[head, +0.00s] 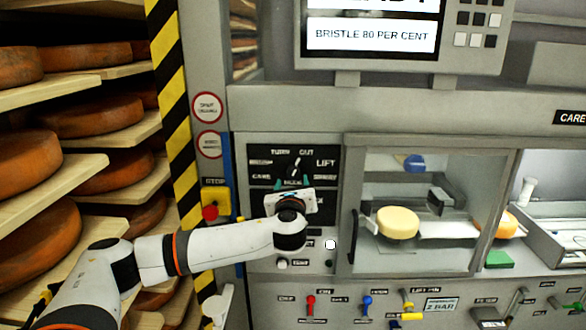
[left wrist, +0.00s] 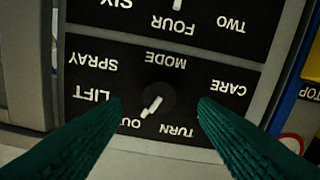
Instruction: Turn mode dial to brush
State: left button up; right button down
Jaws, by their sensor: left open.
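The mode dial (left wrist: 158,101) is a dark round knob with a white pointer on a black panel (left wrist: 215,115). The wrist view shows the panel upside down. The pointer aims at OUT. In the head view the dial (head: 294,167) sits just above my left gripper (head: 292,183). My left gripper's green fingers (left wrist: 160,103) are open, one on each side of the dial in the picture. I cannot tell whether they touch it. My right gripper is not in view.
A second dial panel (left wrist: 220,38) with SIX, FOUR and TWO adjoins it. A red stop button (head: 211,213) on a yellow box is left of the panel. A glass-fronted cabinet (head: 347,165) with a cheese stands right. A screen (head: 371,35) reads BRISTLE 80 PER CENT. Cheese shelves (head: 75,178) stand left.

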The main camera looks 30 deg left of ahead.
aim_at(293, 175)
pick_arm(q)
jog(key=p+x, duration=0.1)
jog(key=x, duration=0.3)
jog(key=shift+r, duration=0.15)
jog(key=shift+w+a+p, duration=0.35)
jog(key=shift+w+p, duration=0.05)
jog(key=shift+w, duration=0.2)
jog(key=shift+c, duration=0.3)
jog(key=c, duration=0.9)
